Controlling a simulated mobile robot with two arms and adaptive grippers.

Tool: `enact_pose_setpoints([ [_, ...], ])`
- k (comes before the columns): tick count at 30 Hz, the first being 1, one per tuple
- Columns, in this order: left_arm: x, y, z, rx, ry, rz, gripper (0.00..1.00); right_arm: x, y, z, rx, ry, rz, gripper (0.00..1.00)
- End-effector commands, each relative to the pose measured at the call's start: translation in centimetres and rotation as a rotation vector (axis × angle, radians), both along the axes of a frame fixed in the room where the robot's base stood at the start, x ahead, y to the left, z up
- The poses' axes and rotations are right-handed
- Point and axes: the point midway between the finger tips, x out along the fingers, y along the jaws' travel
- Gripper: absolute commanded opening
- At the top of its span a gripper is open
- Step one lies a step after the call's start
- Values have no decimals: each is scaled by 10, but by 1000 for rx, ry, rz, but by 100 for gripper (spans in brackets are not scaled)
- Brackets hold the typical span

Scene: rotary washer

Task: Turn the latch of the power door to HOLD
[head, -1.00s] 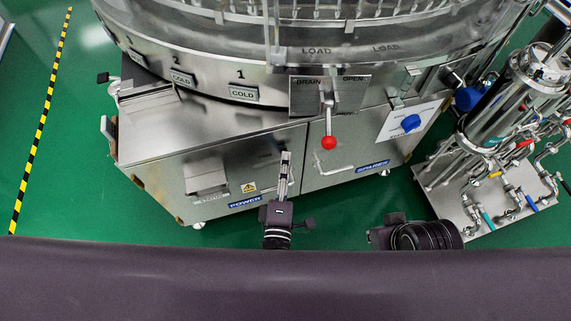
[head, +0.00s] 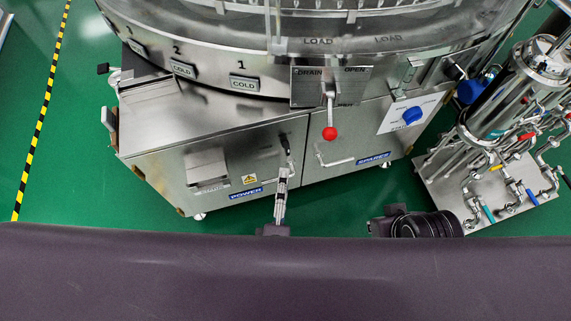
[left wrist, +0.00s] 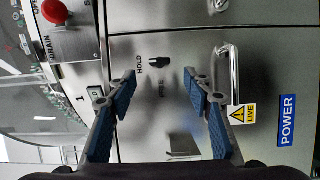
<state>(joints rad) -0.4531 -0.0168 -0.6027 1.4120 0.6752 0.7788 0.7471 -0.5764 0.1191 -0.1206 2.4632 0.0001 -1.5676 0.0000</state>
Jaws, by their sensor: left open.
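The power door (head: 225,165) is the left front door of the steel washer and bears a blue POWER label (head: 246,193). In the left wrist view, its small black latch (left wrist: 162,80) sits beside the HOLD (left wrist: 139,66) and FREE (left wrist: 163,88) markings. I cannot tell which marking it points to. My left gripper (left wrist: 167,83) is open, its blue-padded fingers on either side of the latch in that view, with no clear contact. In the head view, my left gripper (head: 286,148) reaches the door's right side and covers the latch area. My right wrist (head: 425,224) shows, but its fingers are hidden.
The power door's handle (left wrist: 232,75) stands out beside the latch. A red-knobbed DRAIN lever (head: 330,133) hangs above to the right. The spares door (head: 345,150) is at the right, and a pipe stand (head: 485,185) beyond it. Green floor is clear on the left.

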Motion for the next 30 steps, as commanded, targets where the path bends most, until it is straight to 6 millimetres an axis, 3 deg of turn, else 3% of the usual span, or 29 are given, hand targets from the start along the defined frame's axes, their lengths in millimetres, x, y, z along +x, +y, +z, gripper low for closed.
enact_pose_setpoints([
  [3, -22, 1, 0, 0, 2, -3, 46, 0, 0, 0, 0, 1, 0, 0],
  [9, -39, 3, 0, -1, 0, -1, 46, 0, 0, 0, 0, 1, 1, 0],
  [30, -39, 1, 1, 8, 2, -11, 46, -1, 0, 0, -1, 2, 1, 0],
])
